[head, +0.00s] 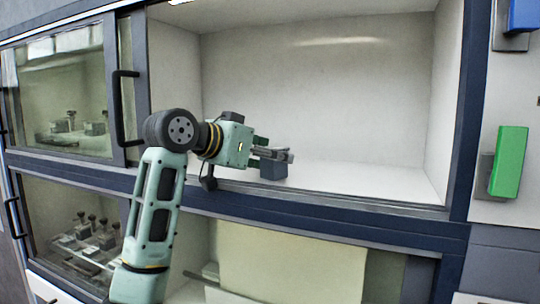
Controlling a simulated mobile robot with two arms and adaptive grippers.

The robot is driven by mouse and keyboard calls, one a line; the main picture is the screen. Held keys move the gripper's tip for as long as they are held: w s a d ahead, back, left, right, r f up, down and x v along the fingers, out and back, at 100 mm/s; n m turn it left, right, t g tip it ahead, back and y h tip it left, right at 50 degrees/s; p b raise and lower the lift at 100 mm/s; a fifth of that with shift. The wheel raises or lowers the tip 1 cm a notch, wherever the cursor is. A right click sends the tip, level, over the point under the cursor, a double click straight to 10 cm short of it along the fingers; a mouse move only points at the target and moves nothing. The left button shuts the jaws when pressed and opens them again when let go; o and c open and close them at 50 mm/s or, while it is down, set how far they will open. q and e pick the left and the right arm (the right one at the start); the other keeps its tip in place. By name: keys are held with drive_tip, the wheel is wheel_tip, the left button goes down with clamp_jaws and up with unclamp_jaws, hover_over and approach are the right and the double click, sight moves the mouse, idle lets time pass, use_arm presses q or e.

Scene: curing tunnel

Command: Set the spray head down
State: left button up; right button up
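My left gripper (284,156) reaches into the upper right chamber from the left, near its front edge. Its fingers are closed together at the top of a small dark blue-grey block, which I take to be the spray head (273,171). The block hangs or stands upright just above or on the chamber floor; I cannot tell whether it touches. The fingers hide its upper part. My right gripper is not in view.
The upper right chamber (330,90) is otherwise empty, with free floor to the right. A dark blue sill (330,208) runs along its front. Glass-doored chambers at left hold several small grey pieces (95,127). A green box (509,161) is on the right wall.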

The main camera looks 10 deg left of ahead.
use_arm(q)
drive_tip(key=shift+r, duration=0.15)
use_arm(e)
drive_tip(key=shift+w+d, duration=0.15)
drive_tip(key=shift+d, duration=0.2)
use_arm(q)
drive_tip(key=shift+s, duration=0.15)
drive_tip(key=b+v, duration=0.6)
drive_tip(key=v, duration=0.4)
drive_tip(key=shift+s+a, duration=0.25)
drive_tip(key=shift+s+a+r, duration=0.2)
drive_tip(key=shift+s+r, duration=0.05)
drive_tip(key=shift+s, duration=0.2)
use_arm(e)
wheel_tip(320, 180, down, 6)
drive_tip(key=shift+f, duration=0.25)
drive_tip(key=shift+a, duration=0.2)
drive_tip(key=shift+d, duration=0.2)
